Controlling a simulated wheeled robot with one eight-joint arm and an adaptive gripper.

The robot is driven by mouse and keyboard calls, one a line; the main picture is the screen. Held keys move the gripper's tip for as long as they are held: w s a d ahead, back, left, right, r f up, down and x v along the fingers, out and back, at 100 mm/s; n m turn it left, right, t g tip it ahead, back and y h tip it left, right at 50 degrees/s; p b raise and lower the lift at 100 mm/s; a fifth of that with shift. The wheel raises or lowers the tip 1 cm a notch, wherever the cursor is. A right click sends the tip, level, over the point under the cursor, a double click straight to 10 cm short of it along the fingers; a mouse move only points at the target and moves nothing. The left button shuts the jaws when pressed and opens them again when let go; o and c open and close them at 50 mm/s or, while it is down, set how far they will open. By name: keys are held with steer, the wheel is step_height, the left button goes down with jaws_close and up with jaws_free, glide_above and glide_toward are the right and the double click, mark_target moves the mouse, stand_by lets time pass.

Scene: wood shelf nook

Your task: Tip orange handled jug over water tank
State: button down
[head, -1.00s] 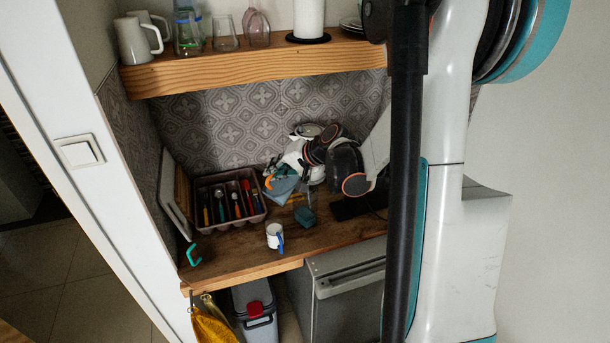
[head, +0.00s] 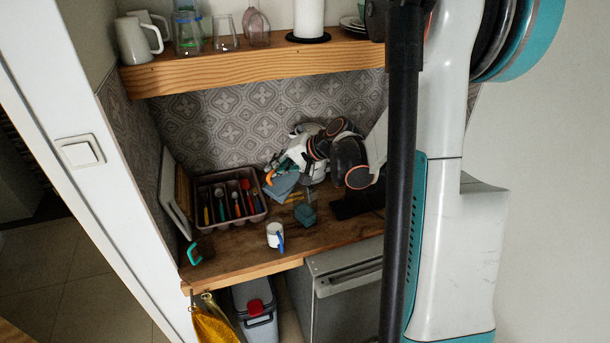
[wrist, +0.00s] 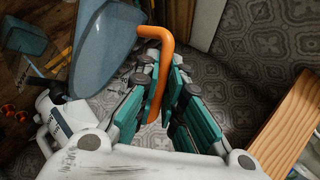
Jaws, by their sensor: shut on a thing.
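The jug, see-through and grey-blue, shows in the wrist view (wrist: 102,48) with its orange handle (wrist: 160,50). In the head view the jug (head: 284,187) is above the counter, right of the cutlery tray. My gripper (wrist: 161,78) is shut on the orange handle, its teal fingers on either side of it. My gripper also shows small in the head view (head: 277,165). A clear container with a teal lower part, which looks like the water tank (head: 305,214), stands right of the jug on the counter. It also seems to show at the wrist view's upper left (wrist: 24,38). The jug's exact tilt is unclear.
A cutlery tray (head: 207,184) stands at the left. A white mug with blue handle (head: 273,234) is near the front edge, and a teal handle (head: 193,254) is at front left. The wooden shelf (head: 250,67) with glasses and mugs overhangs the counter.

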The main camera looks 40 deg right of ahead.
steer(key=shift+w+d+r+m+y, duration=0.15)
steer(key=shift+d+r+m+y, duration=0.25)
steer(key=shift+d+r, duration=0.15)
stand_by(0.8)
steer(key=shift+w+d+r+m+y+b, duration=0.15)
steer(key=shift+w+d+r+y, duration=0.1)
steer(key=shift+d, duration=0.3)
steer(key=shift+w+d+r+m+y+b, duration=0.1)
steer(key=shift+d+r+m+y+b, duration=0.1)
steer(key=shift+d, duration=0.3)
steer(key=shift+w+d+r+m+y+b, duration=0.15)
steer(key=shift+w+d+r, duration=0.1)
steer(key=shift+d, duration=0.3)
steer(key=shift+w+d+r+m+g+y+b, duration=0.1)
steer(key=shift+d+r+m+g+y+b, duration=0.1)
steer(key=shift+d+y, duration=0.15)
steer(key=shift+w+d+r+m+g+y+b, duration=0.15)
steer(key=shift+d+r+y, duration=0.1)
steer(key=shift+d, duration=0.2)
stand_by(0.6)
